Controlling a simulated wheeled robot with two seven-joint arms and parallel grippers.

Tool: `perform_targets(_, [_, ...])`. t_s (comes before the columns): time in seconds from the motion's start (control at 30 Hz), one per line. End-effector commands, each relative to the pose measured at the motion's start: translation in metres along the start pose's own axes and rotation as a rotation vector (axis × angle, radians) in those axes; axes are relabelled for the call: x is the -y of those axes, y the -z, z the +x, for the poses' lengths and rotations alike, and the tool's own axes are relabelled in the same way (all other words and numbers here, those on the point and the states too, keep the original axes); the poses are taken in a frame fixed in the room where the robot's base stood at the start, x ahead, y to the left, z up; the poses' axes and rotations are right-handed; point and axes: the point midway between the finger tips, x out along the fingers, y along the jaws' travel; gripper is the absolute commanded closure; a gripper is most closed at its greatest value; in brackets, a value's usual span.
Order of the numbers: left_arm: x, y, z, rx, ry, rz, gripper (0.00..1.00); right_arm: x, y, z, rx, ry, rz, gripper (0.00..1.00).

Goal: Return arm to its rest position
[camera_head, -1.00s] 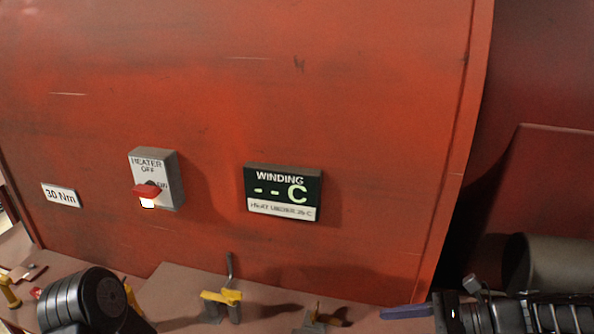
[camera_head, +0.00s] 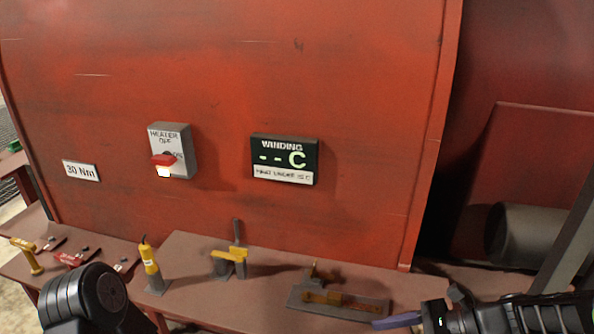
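My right gripper (camera_head: 398,320) is at the bottom right, at the front of the bench, with a blue-purple finger pointing left. Only one finger shows clearly, so its opening cannot be told, and I see nothing held. The black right arm (camera_head: 510,314) comes in from the right edge. A black rounded joint of my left arm (camera_head: 85,298) shows at the bottom left; the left gripper is out of view. The winding display (camera_head: 285,158) reads "-- C".
A brown bench (camera_head: 200,300) runs below the red casing (camera_head: 230,70). On it stand a yellow-handled tool (camera_head: 150,265), a yellow-and-grey holder (camera_head: 229,262) and a grey fixture (camera_head: 340,303) close to my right gripper. A "30 Nm" plate (camera_head: 81,170) is at left. A grey cylinder (camera_head: 525,235) lies at right.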

Motion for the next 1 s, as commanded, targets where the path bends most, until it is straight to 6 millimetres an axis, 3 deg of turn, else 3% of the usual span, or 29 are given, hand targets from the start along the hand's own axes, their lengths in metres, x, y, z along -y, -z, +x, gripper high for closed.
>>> perform_targets(0.17, [0.002, -0.001, 0.005, 0.002, 0.0, 0.0, 0.64, -0.013, 0.034, 0.026, -0.082, -0.045, -0.046, 0.52])
perform_targets(0.37, [0.005, -0.001, 0.012, 0.001, 0.0, 0.0, 0.64, -0.04, 0.092, 0.067, -0.225, -0.136, -0.162, 0.52])
perform_targets(0.47, [0.007, -0.001, 0.018, 0.001, 0.0, 0.0, 0.64, -0.061, 0.131, 0.092, -0.316, -0.209, -0.27, 0.52])
perform_targets(0.57, [0.01, -0.001, 0.026, 0.0, 0.0, 0.0, 0.64, -0.092, 0.182, 0.123, -0.425, -0.322, -0.46, 0.52])
perform_targets(0.6, [0.012, -0.001, 0.031, 0.0, 0.0, 0.0, 0.64, -0.108, 0.206, 0.138, -0.47, -0.381, -0.576, 0.52])
perform_targets(0.7, [0.016, -0.001, 0.041, -0.001, 0.0, 0.0, 0.64, -0.139, 0.251, 0.17, -0.541, -0.507, -0.902, 0.52])
perform_targets(0.8, [0.018, 0.0, 0.047, -0.001, 0.0, 0.0, 0.64, -0.16, 0.271, 0.196, -0.553, -0.576, -1.19, 0.52])
perform_targets(1.0, [0.02, 0.0, 0.051, -0.002, 0.0, 0.0, 0.64, -0.177, 0.276, 0.224, -0.528, -0.599, -1.494, 0.52])
